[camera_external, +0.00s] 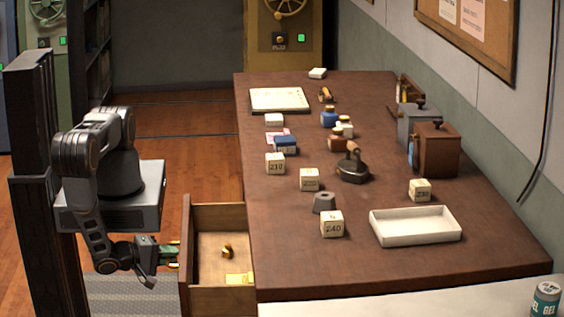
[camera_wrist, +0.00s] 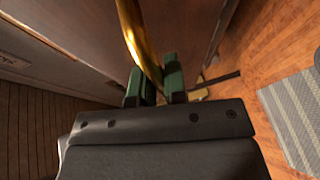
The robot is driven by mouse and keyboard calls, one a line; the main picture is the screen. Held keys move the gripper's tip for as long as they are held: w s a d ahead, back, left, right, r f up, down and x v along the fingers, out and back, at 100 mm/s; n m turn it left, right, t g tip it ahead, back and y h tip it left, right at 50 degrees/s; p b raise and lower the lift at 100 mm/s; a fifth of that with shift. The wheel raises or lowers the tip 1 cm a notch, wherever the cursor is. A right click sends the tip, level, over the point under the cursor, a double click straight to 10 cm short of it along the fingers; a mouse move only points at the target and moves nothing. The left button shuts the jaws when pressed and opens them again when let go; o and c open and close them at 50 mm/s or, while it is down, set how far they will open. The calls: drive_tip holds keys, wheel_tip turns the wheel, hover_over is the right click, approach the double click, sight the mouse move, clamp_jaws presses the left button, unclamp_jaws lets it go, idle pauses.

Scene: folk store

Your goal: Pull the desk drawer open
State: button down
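The wooden desk drawer (camera_external: 222,215) stands pulled well out from the left side of the desk (camera_external: 380,262). Inside it lie a small brass object (camera_external: 227,251) and a yellow item (camera_external: 239,279). My gripper (camera_external: 172,254) is at the outside of the drawer's front panel. In the wrist view, the curved brass handle (camera_wrist: 137,35) runs down between the green fingertips of my gripper (camera_wrist: 159,82). The fingers are close together around it, with its lower end hidden between them. The handle is hard to make out in the external view.
The desktop holds number blocks (camera_external: 332,224), a white tray (camera_external: 415,226), a dark stamp-like tool (camera_external: 352,167) and brown and grey boxes (camera_external: 436,150). A striped mat (camera_external: 130,292) lies on the floor below my arm. Wooden floor is clear behind the drawer.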

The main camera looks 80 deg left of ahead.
drive_tip(key=shift+s, duration=0.1)
drive_tip(key=s, duration=0.4)
drive_tip(key=shift+s, duration=0.15)
idle(0.3)
drive_tip(key=c, duration=1.5)
unclamp_jaws()
drive_tip(key=shift+o, duration=0.2)
drive_tip(key=b+v, duration=0.2)
drive_tip(key=v, duration=1.1)
drive_tip(key=shift+s+d, duration=0.15)
drive_tip(key=shift+s, duration=0.2)
